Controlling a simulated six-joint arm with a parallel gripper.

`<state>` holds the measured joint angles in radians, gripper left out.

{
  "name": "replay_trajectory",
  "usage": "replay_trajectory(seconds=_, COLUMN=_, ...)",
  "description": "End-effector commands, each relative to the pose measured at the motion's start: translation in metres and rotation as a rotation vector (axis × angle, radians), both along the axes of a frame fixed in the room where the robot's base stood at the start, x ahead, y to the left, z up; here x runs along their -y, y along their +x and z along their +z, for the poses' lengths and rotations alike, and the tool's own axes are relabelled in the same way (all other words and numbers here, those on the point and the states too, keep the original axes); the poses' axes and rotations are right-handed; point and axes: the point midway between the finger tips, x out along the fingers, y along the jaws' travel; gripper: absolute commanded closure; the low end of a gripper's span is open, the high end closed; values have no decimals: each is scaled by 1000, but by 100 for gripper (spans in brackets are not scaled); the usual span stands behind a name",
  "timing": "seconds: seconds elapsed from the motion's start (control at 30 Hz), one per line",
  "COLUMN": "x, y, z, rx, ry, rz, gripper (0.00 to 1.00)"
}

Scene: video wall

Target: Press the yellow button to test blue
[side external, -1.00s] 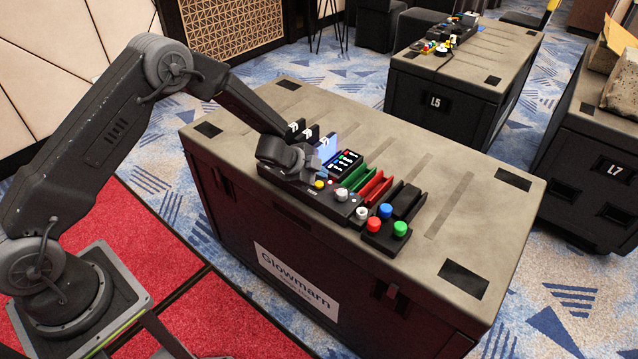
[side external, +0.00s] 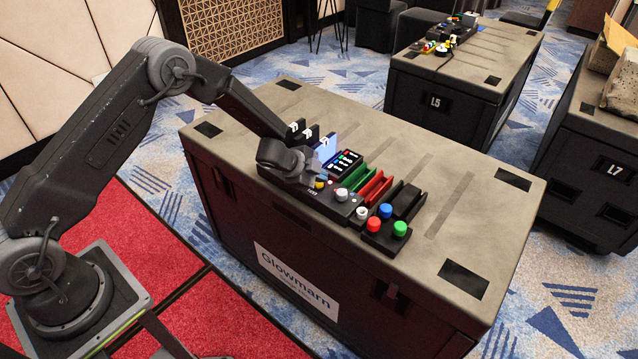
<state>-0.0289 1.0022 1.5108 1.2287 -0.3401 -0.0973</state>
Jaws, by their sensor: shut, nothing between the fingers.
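The yellow button (side external: 320,184) is a small round cap on the black control panel (side external: 330,207), near the front edge of the case top. My gripper (side external: 303,178) points down at the left part of the panel, just left of the yellow button. It is shut and holds nothing. Its fingertips are small and dark against the panel, so I cannot tell whether they touch it. A lit blue screen tile (side external: 326,148) stands behind the button, beside black tiles with white marks (side external: 297,129).
Right of the button are a white knob (side external: 341,194), a green slot (side external: 357,177), a red slot (side external: 375,188) and a box with red, blue and green buttons (side external: 385,238). The right of the case top (side external: 455,180) is mostly clear.

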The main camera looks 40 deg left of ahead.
Motion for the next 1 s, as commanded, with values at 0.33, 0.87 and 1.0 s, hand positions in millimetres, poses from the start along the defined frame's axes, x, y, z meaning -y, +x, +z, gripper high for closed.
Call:
replay_trajectory(seconds=0.33, x=0, y=0, z=-1, rx=0, ry=0, rz=0, gripper=100)
replay_trajectory(seconds=0.87, x=0, y=0, z=-7, rx=0, ry=0, rz=0, gripper=100)
replay_trajectory(seconds=1.0, x=0, y=0, z=-9, rx=0, ry=0, rz=0, gripper=100)
